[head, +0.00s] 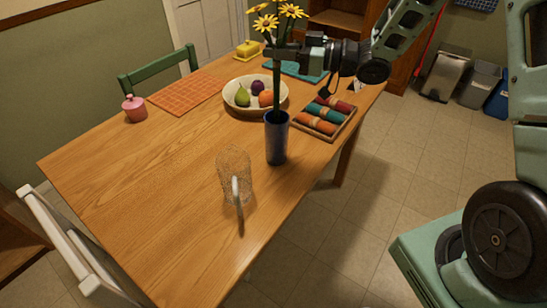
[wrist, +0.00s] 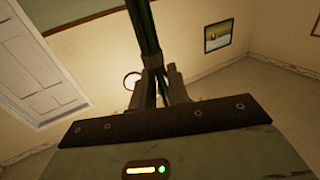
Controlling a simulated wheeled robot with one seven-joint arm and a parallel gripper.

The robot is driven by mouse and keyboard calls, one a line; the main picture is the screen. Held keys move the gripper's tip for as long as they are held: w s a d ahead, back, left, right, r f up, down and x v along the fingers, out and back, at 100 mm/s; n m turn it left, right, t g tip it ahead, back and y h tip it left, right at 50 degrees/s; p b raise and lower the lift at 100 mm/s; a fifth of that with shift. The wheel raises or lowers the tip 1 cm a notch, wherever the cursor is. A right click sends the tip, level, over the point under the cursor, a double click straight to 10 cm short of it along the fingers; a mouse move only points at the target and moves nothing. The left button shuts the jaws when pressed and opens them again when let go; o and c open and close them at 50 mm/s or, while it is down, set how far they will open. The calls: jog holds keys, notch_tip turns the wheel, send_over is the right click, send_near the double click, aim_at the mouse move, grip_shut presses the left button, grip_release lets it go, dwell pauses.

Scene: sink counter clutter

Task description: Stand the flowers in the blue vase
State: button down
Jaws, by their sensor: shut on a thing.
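The yellow flowers (head: 277,20) stand upright on long dark green stems, which also show in the wrist view (wrist: 143,28). My gripper (head: 279,52) is shut on the stems just below the blooms, and its fingers close around them in the wrist view (wrist: 158,85). The blue vase (head: 277,143) stands upright on the table, straight below the gripper in the head view. The stems run down to the vase's mouth. Their lower ends are hidden, and I cannot tell how deep they reach inside.
A clear patterned glass pitcher (head: 228,172) stands at the vase's front left. A fruit bowl (head: 240,108) is behind the vase, and a wooden tray of rolled cloths (head: 345,128) is to its right. The wooden table (head: 130,185) is bare at the left.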

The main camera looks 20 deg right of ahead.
aim_at(277, 90)
notch_tip(277, 90, down, 10)
jog(key=shift+f+p, duration=0.15)
jog(key=shift+p, duration=0.35)
jog(key=shift+f, duration=0.2)
jog(key=c, duration=1.3)
grip_release()
jog(key=shift+c, duration=0.2)
jog(key=shift+r, duration=0.1)
jog(key=shift+r, duration=0.25)
jog(key=b+v, duration=0.2)
jog(key=v, duration=1)
jog(key=shift+f+b, duration=0.2)
jog(key=shift+b, duration=0.2)
